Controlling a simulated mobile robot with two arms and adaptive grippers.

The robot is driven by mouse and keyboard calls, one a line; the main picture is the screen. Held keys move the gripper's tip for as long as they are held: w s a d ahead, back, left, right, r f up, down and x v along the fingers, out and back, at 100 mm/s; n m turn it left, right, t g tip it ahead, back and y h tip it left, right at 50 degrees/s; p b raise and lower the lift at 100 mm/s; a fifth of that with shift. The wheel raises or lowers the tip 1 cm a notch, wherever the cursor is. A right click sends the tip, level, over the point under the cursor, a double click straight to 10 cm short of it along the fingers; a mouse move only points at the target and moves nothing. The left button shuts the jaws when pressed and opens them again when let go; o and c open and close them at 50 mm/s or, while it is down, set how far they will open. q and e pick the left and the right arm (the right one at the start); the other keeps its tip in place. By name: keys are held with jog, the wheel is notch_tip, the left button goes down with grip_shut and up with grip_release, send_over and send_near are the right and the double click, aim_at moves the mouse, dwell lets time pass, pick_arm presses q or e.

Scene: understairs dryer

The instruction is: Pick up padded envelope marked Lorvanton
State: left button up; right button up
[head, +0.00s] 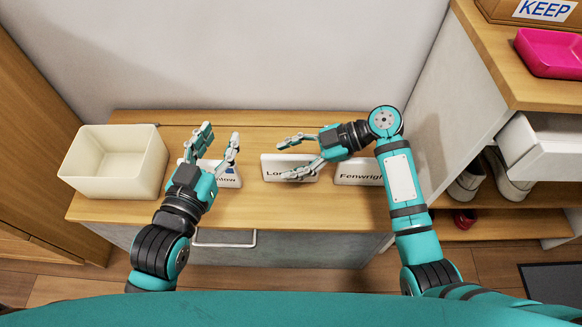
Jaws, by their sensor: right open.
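A white piece with lettering beginning "Lor" (269,163) is at the middle of the wooden top; the rest of its word is hidden behind my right gripper. I cannot tell whether it is the padded envelope itself or a name sign. My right gripper (284,160) comes in from the right, open, with its fingers spread over this piece and nothing visible between them. My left gripper (219,142) is open and empty, fingers pointing toward the wall. It partly covers another white piece ending in "low" (229,176). A third reads "Fenwright" (357,178), right of the middle one.
A cream open bin (115,160) stands at the left of the wooden top (250,208). A wall rises behind it. At right, a higher shelf holds a pink tray (550,52) and a box marked "KEEP" (545,10). Shoes (468,182) sit below.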

grip_shut()
jog(key=shift+r, duration=0.1)
dwell(0.4)
